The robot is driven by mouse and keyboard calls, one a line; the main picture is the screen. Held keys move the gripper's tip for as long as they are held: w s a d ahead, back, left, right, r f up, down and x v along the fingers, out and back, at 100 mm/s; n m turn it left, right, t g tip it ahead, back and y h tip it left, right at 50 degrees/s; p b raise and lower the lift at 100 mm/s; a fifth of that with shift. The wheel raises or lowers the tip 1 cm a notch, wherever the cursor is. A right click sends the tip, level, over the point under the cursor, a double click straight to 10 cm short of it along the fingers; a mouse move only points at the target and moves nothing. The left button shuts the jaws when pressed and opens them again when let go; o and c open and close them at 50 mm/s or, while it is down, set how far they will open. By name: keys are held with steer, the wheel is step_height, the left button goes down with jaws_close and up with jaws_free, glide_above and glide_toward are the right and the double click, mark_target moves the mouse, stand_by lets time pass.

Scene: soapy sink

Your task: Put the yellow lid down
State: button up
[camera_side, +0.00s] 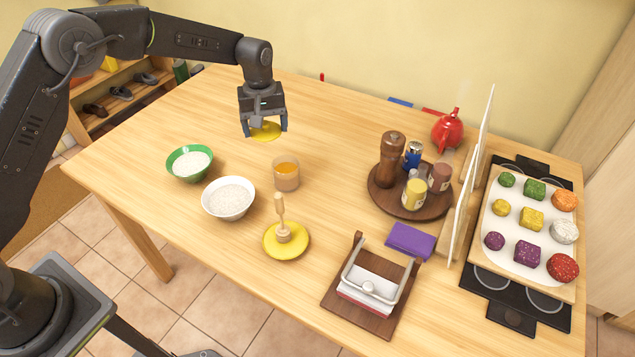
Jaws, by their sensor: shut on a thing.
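The yellow lid (265,133) is a flat yellow disc between the fingers of my gripper (267,126). My gripper is shut on it and points downward over the back left part of the table (330,125). The lid appears to be above the wood, but its exact height is hard to tell. The fingers hide part of its rim. An open glass jar (286,179) with amber contents stands nearer the camera, below the lid in the picture.
A green bowl (178,173) and a white bowl (219,212) stand at left. A wooden dipper (282,215) stands on a yellow saucer (272,252). A round brown tray (380,203) holds a mill and several containers. Bare wood lies between jar and tray.

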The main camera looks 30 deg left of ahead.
steer(key=w+d+f+m, duration=0.1)
steer(key=d+f+m, duration=0.2)
steer(key=d+m, duration=0.4)
steer(key=w+d+f+m, duration=0.1)
steer(key=d+f+m, duration=0.1)
steer(key=d+m, duration=0.5)
steer(key=n, duration=0.2)
glide_above(330, 199)
step_height(330, 199, down, 6)
steer(key=shift+f, duration=2.15)
steer(key=shift+f, duration=0.15)
steer(key=o, duration=0.8)
step_height(330, 199, up, 12)
steer(key=shift+r, duration=0.2)
